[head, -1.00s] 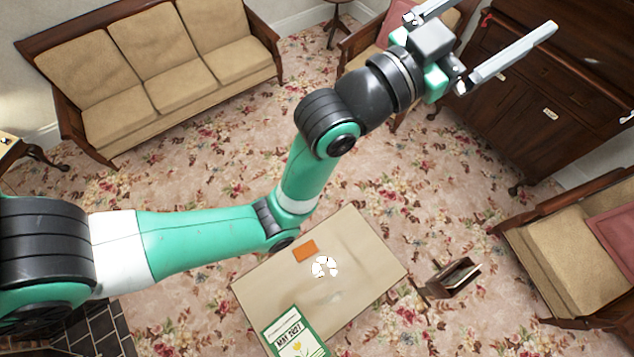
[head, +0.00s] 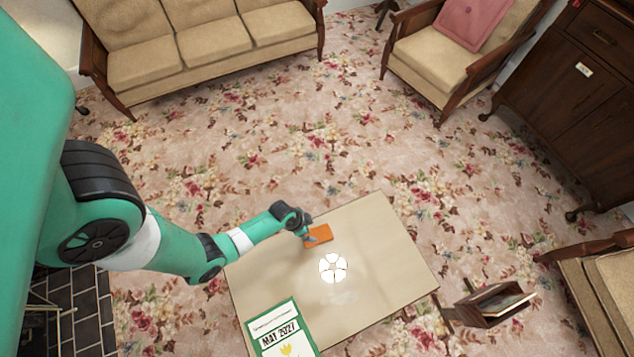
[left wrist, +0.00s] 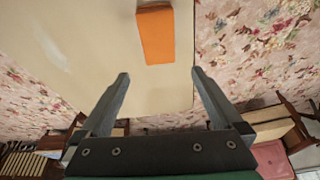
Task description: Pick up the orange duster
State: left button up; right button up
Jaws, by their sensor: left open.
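The orange duster (head: 320,234) is a small flat rectangular block. It lies on the beige tabletop (head: 375,245) near its far left edge. My left gripper (head: 307,235) is at the duster's left side in the head view, which shows it small and partly hidden by the wrist. In the left wrist view the duster (left wrist: 156,36) lies beyond the open fingertips (left wrist: 160,74), roughly in line with the space between them. The fingers are empty. I cannot tell how high they are above the table. My right gripper is in neither view.
A white flower-shaped item (head: 333,267) lies close to the duster. A green-bordered calendar (head: 283,330) lies at the table's near left. A small wooden holder (head: 494,303) stands right of the table. A sofa (head: 200,45) and an armchair (head: 440,60) stand farther back on flowered carpet.

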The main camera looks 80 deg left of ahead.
pick_arm(q)
jog(key=s+f, duration=0.2)
jog(key=b, duration=0.4)
send_over(317, 234)
jog(key=s, duration=0.2)
jog(key=f, duration=0.5)
jog(key=shift+s+d+f, duration=0.1)
jog(key=shift+d+f, duration=0.15)
jog(key=shift+d, duration=0.1)
jog(key=b+x, duration=0.4)
jog(key=x, duration=0.1)
jog(key=shift+a+f, duration=0.1)
jog(key=c, duration=1.1)
jog(key=shift+c, duration=0.2)
jog(key=shift+r, duration=0.2)
